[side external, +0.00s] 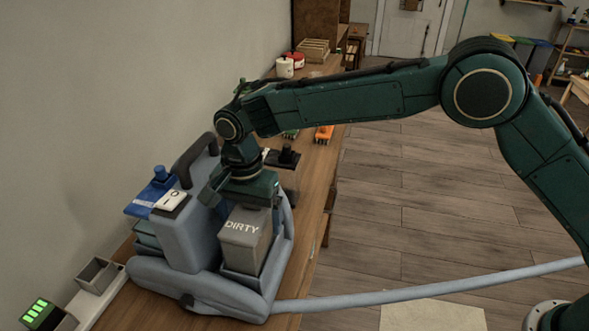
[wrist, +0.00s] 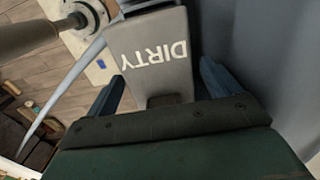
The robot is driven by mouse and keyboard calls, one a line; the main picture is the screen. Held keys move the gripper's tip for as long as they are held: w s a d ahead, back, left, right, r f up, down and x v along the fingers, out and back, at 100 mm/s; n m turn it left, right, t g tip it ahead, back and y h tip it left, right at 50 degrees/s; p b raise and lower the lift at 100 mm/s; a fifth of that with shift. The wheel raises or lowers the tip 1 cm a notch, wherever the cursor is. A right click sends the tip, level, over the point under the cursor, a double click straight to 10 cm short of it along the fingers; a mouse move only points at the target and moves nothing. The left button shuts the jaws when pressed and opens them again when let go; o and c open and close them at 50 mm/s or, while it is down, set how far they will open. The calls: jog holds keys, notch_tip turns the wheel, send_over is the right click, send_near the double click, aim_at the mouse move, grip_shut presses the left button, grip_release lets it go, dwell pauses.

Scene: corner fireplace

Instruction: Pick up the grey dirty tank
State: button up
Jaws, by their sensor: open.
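The grey dirty tank (side external: 245,243), a box marked DIRTY, sits upright in the front right bay of the blue-grey cleaning machine (side external: 190,232). My gripper (side external: 246,198) is right above the tank's top, pointing down. In the wrist view the tank (wrist: 150,52) lies between the two blue fingers of my gripper (wrist: 161,72). The fingers are apart, with a visible gap on each side of the tank. A dark part at the tank's near end is partly hidden by my gripper's body.
The machine's upright handle (side external: 196,152) rises left of my gripper. A dark-topped container (side external: 285,172) stands behind it. A blue-topped unit (side external: 158,190) is at the left. A grey hose (side external: 430,290) runs right. The wooden bench (side external: 150,308) is bounded by a wall.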

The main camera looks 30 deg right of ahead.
jog(key=shift+c, duration=0.4)
jog(key=shift+r, duration=0.1)
grip_shut()
jog(key=shift+r, duration=0.15)
notch_tip(320, 180, up, 6)
jog(key=shift+r, duration=0.25)
jog(key=shift+s+d+r, duration=0.1)
jog(key=shift+r, duration=0.05)
jog(key=s+d, duration=1.2)
jog(key=shift+s+d, duration=0.25)
dwell(0.4)
jog(key=shift+w+d, duration=0.1)
dwell(0.6)
